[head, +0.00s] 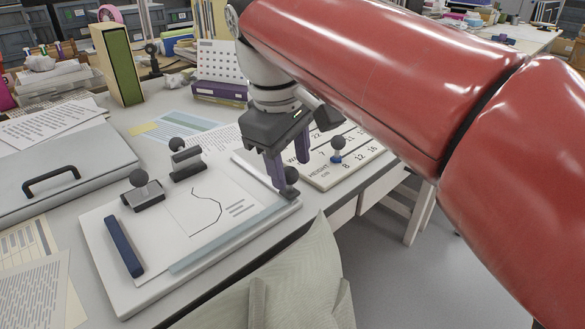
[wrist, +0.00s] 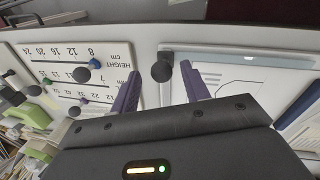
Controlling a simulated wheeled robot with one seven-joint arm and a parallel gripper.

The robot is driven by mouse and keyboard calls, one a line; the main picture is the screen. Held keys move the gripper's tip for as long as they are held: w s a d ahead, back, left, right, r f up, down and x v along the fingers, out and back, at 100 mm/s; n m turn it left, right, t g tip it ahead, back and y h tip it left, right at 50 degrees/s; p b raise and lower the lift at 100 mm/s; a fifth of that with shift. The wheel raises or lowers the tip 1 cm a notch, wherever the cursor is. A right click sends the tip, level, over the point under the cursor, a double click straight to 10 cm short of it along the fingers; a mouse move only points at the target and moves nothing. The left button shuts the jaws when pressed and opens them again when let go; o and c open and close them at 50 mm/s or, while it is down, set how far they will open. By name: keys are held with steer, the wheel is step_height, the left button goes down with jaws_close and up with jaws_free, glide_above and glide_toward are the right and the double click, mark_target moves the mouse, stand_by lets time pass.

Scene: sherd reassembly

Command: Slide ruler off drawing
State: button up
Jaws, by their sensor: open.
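The drawing (head: 192,212), a white sheet with a dark curved outline, lies on a pale board (head: 150,290). A light-blue strip (head: 215,247), which looks like the ruler, lies along the board's front edge. Its far end also shows in the wrist view (wrist: 270,62). A dark round knob (head: 292,175) stands at the strip's right end; whether it is fixed to the strip is unclear. My gripper (head: 291,180) is open, pointing down, with its purple fingers on either side of the knob. In the wrist view the knob (wrist: 162,67) shows between the fingertips, with gaps at both sides.
Two knobbed dark weights (head: 144,190) (head: 186,160) and a dark blue bar (head: 124,246) lie on the board. A height chart board (head: 345,165) with a blue knob is just right of my gripper. A grey case (head: 70,165) is at left. The floor lies beyond the table's front edge.

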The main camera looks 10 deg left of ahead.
steer(key=r, duration=0.4)
steer(key=shift+s+a+r+p, duration=0.2)
steer(key=shift+s+p, duration=0.1)
steer(key=shift+p, duration=0.1)
steer(key=s+d+f+m+t, duration=0.1)
steer(key=s+d+f+m, duration=0.2)
steer(key=d+f, duration=0.3)
steer(key=s+d+f+m+t, duration=0.1)
steer(key=s+d+f+m, duration=0.2)
steer(key=d+f+m, duration=0.2)
steer(key=s+d+f+m+t+y, duration=0.1)
steer(key=s+d+f+m, duration=0.2)
steer(key=d+f, duration=0.5)
steer(key=shift+d+f+m+t, duration=0.25)
steer(key=shift+d+m, duration=0.35)
steer(key=shift+d, duration=0.45)
steer(key=shift+r, duration=0.1)
steer(key=shift+c, duration=0.4)
